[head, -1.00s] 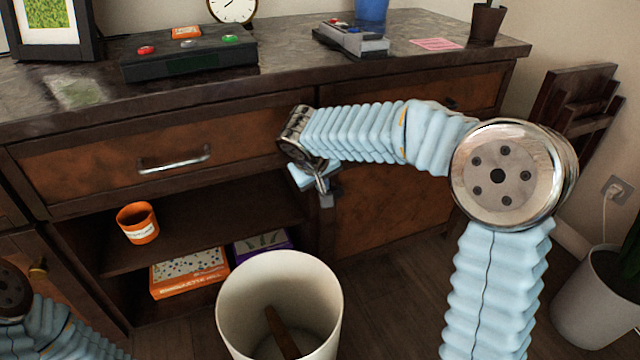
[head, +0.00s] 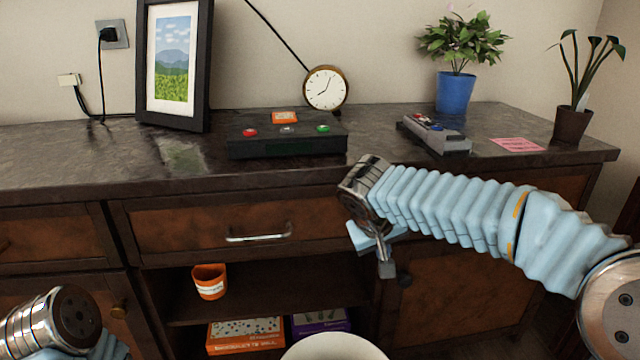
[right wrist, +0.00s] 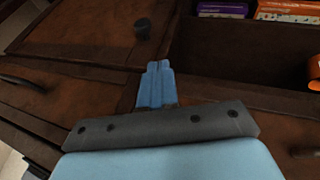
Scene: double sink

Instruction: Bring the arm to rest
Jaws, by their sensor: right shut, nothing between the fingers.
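My right arm (head: 450,215) reaches in from the right, in front of the dark wooden sideboard (head: 60,165). Its gripper (head: 387,268) hangs below the wrist, in front of the lower right cabinet door. In the right wrist view the blue fingers (right wrist: 155,85) are together with nothing between them. My left arm (head: 60,320) shows only in part at the lower left of the head view, and its gripper is out of the picture.
An orange cup (head: 209,282) stands on the open shelf, with an orange box (head: 245,336) and a purple box (head: 320,322) below. A white bin (head: 333,347) stands in front. The sideboard top holds a picture frame (head: 174,65), clock (head: 325,88), black box (head: 287,140) and plants.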

